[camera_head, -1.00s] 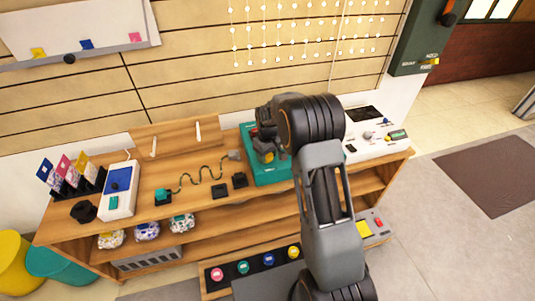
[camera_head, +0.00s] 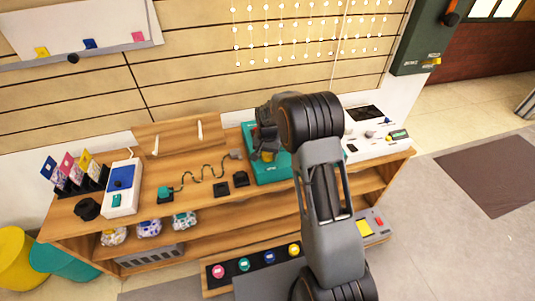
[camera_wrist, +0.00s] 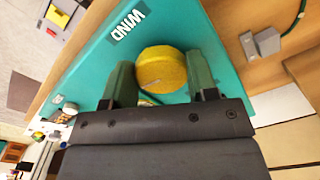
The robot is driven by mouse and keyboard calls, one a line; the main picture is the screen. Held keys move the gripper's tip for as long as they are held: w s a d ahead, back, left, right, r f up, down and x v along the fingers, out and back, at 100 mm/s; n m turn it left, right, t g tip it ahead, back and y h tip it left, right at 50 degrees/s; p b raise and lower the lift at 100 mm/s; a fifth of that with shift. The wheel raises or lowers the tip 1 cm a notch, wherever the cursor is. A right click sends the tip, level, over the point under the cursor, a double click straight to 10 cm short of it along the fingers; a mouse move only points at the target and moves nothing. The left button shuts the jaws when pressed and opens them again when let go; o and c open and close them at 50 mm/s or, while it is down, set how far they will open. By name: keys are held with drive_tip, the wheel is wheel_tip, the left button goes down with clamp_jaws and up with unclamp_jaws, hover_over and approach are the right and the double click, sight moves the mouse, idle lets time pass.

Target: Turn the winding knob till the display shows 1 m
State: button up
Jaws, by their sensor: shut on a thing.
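The round yellow winding knob (camera_wrist: 162,68) stands on the teal panel (camera_wrist: 88,70) beside a dark label reading WIND. My gripper (camera_wrist: 163,82) has one green finger on each side of the knob and is shut on it. In the head view the teal box (camera_head: 270,175) stands on the wooden bench, and my gripper (camera_head: 266,140) is over it. My arm hides much of the box in that view. I cannot make out a display reading in either view.
A white console (camera_head: 375,148) stands right of the teal box. A wavy wire (camera_head: 200,175) and small dark blocks (camera_head: 221,189) lie to its left. A blue-and-white device (camera_head: 122,187) stands farther left on the bench. The floor at the right (camera_head: 440,240) is clear.

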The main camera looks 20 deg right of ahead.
sight(267, 155)
drive_tip(key=shift+w+a+m, duration=0.1)
drive_tip(key=shift+m, duration=2)
drive_tip(key=o, duration=0.9)
drive_tip(key=shift+o, duration=0.2)
wheel_tip(267, 155, up, 14)
drive_tip(key=p, duration=0.1)
drive_tip(key=shift+f, duration=0.1)
